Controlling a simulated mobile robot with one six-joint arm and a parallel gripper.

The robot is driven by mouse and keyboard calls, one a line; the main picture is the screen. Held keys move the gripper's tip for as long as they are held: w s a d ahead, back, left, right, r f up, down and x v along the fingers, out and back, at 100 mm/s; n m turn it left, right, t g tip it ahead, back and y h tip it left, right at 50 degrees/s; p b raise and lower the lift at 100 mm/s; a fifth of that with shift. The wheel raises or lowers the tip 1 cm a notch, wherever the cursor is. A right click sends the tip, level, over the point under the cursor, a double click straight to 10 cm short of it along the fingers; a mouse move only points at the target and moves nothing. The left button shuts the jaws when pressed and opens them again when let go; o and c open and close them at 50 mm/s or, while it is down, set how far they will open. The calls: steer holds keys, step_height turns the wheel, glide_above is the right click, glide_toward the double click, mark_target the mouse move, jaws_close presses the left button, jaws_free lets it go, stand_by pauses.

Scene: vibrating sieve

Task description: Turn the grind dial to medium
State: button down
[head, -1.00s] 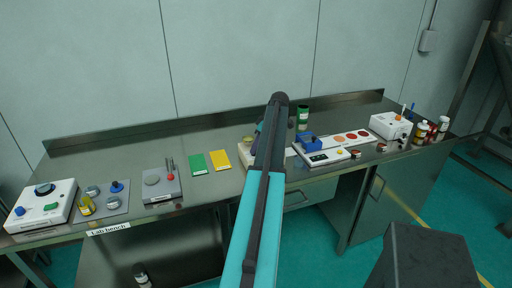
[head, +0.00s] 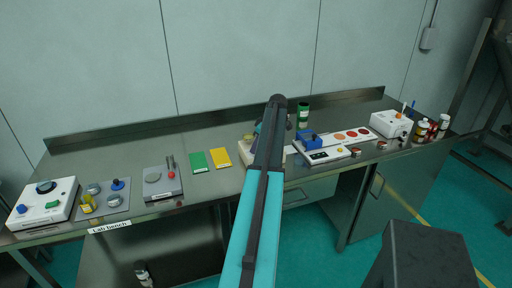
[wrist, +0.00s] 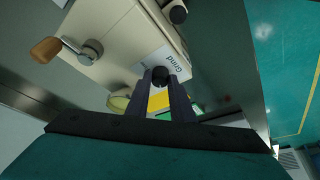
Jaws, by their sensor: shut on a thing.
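A cream machine (wrist: 112,45) fills the upper left of the wrist view, with a white label reading "Grind" (wrist: 178,62). A small dark round dial (wrist: 160,71) sits beside that label. My gripper (wrist: 162,76) is shut on this dial, one dark finger on each side. The dial's pointer and setting marks cannot be made out. In the head view, part of the cream machine (head: 247,153) shows beside my arm, which hides my gripper and the dial.
A second black knob (wrist: 177,13) and a crank with a wooden handle (wrist: 46,50) stick out from the machine. On the bench, green (head: 198,162) and yellow (head: 220,157) cards lie left of it. A white device with a blue block (head: 307,140) stands close on the right.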

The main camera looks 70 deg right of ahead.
steer(key=shift+a+f+m+b, duration=0.1)
steer(key=shift+m+b, duration=0.3)
steer(key=shift+m, duration=0.1)
steer(key=m+h+b, duration=0.1)
steer(key=m, duration=0.1)
steer(key=m+b, duration=0.1)
steer(key=m, duration=0.1)
steer(key=shift+a+g+h, duration=0.15)
steer(key=shift+g+h, duration=0.25)
steer(key=m+g+h+b, duration=0.1)
steer(key=m, duration=0.3)
steer(key=shift+w, duration=0.1)
steer(key=shift+m+g+h+b, duration=0.4)
steer(key=shift+m+h+b, duration=0.1)
steer(key=shift+m, duration=0.9)
steer(key=c, duration=1.6)
jaws_free()
steer(key=shift+o, duration=0.2)
steer(key=shift+a, duration=0.1)
